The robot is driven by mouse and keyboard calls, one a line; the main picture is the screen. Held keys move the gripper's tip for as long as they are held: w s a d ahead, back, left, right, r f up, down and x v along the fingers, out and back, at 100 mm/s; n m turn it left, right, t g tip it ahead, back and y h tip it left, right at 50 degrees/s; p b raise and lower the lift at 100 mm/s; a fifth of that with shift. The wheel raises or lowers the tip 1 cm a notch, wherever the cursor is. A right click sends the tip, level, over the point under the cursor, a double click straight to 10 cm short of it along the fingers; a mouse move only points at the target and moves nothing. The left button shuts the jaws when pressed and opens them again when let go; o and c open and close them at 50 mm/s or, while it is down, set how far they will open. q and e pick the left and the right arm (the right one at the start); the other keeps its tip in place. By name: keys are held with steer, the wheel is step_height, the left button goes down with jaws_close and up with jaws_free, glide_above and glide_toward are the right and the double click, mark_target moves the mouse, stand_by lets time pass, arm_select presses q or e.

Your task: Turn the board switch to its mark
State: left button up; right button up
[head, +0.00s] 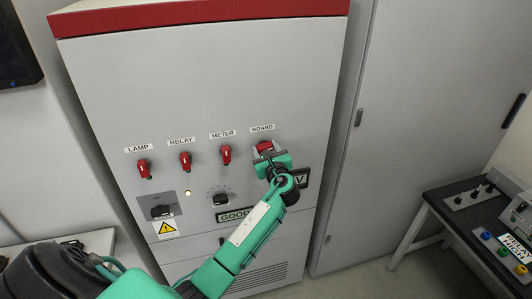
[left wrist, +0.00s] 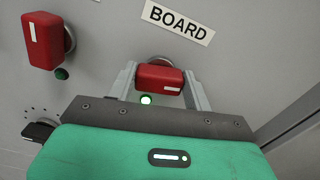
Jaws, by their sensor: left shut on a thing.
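The board switch (head: 265,147) is a red knob under the BOARD label on the grey cabinet, the rightmost in its row. My left gripper (head: 267,154) is at this switch and shut on it. In the left wrist view the red board switch (left wrist: 159,78) sits between the two grey fingers of the left gripper (left wrist: 160,85). The knob lies crosswise there, while the neighbouring red switch (left wrist: 42,40) stands upright. A green lamp (left wrist: 146,99) glows just below the board switch. Its mark cannot be made out. My right gripper is not in view.
Red LAMP (head: 144,168), RELAY (head: 185,161) and METER (head: 226,154) switches stand upright to the left. Below are a black dial (head: 221,199) and a black switch (head: 161,211). A side table (head: 437,211) with control boxes stands at the right.

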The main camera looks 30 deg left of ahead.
arm_select(q)
steer(key=shift+s+a+f+n+b, duration=0.1)
steer(key=shift+f+n+b, duration=0.05)
steer(key=shift+n+b, duration=2.25)
steer(key=shift+s+d+f+n+b, duration=0.1)
steer(key=shift+f+n+b, duration=0.05)
steer(key=shift+n+b, duration=2.25)
steer(key=shift+a+f+n+b, duration=0.15)
steer(key=shift+n+b, duration=1.6)
steer(key=shift+n, duration=1.25)
steer(key=o, duration=1)
steer(key=shift+c, duration=0.2)
steer(key=shift+r, duration=0.1)
steer(key=shift+s, duration=0.1)
